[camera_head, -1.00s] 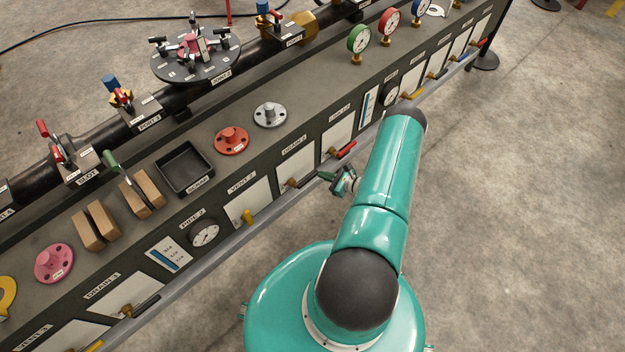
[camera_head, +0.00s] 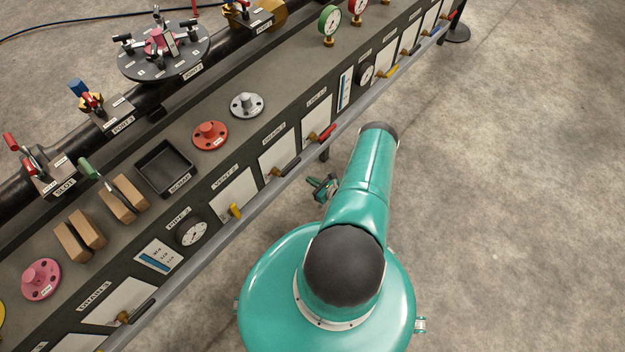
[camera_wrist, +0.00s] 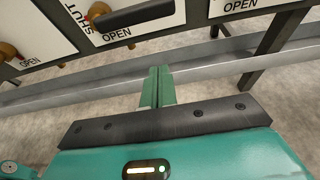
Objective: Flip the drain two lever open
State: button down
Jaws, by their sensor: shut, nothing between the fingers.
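The drain two lever (camera_head: 288,167) has a dark handle on a brass valve, on a white panel under its label on the bench front. In the wrist view its black handle (camera_wrist: 138,18) lies roughly level at the top, with "SHUT" to its left and "OPEN" below it. My gripper (camera_wrist: 158,72) is shut and empty. Its fingertips appear below the handle, over the grey rail, apart from the lever. In the head view my gripper (camera_head: 318,184) is in front of the bench, right of and below the lever, partly hidden by my arm.
A grey rail (camera_head: 245,215) runs along the bench front below the levers. The yellow vent two lever (camera_head: 235,211) is to the left and a red lever (camera_head: 326,133) to the right. Bare concrete floor (camera_head: 500,200) lies open on the right.

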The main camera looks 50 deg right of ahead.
jog(key=w+r, duration=0.1)
jog(key=w, duration=0.5)
jog(key=shift+w+r, duration=0.35)
